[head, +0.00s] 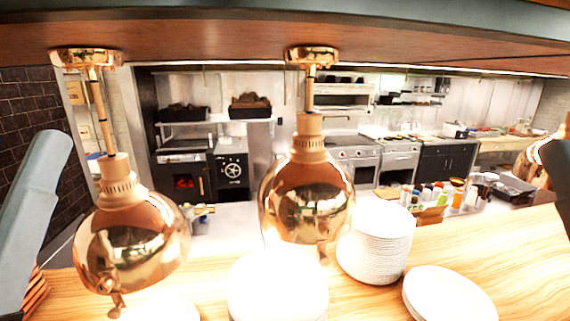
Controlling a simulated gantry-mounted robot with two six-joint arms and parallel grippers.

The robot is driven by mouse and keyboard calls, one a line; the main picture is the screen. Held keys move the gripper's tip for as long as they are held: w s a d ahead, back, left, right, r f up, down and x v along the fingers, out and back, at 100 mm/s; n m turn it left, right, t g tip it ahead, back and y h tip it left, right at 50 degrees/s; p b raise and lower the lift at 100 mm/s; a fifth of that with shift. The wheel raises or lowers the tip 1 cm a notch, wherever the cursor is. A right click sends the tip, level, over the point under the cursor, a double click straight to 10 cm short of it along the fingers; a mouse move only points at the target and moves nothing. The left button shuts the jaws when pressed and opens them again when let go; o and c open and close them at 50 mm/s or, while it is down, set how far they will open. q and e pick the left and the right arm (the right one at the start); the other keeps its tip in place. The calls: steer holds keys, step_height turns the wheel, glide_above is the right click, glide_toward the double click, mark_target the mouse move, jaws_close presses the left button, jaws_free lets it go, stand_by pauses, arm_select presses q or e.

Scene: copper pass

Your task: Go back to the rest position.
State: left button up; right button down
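My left arm shows as a grey-blue link (38,215) at the left edge, and its gripper is out of the picture. A dark part of my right arm (556,180) shows at the right edge; its gripper is not visible either. Neither arm is seen touching anything. The wooden counter (500,240) spans the bottom of the view. A tall stack of white plates (376,245) stands on it right of centre. A white plate or low stack (450,295) lies at the lower right, and another, overexposed white stack (278,295) is at bottom centre.
Copper heat lamps hang over the counter at left (130,245) and centre (307,200), with another partly visible at right (530,155). Several bottles (438,192) stand in a wooden holder beyond the plates. Ovens (358,160) line the back. Bare counter shows at right.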

arm_select(q)
step_height(320, 180, up, 16)
steer(key=n+y+p, duration=0.1)
steer(key=p, duration=1.5)
steer(key=shift+a+p, duration=0.3)
stand_by(0.3)
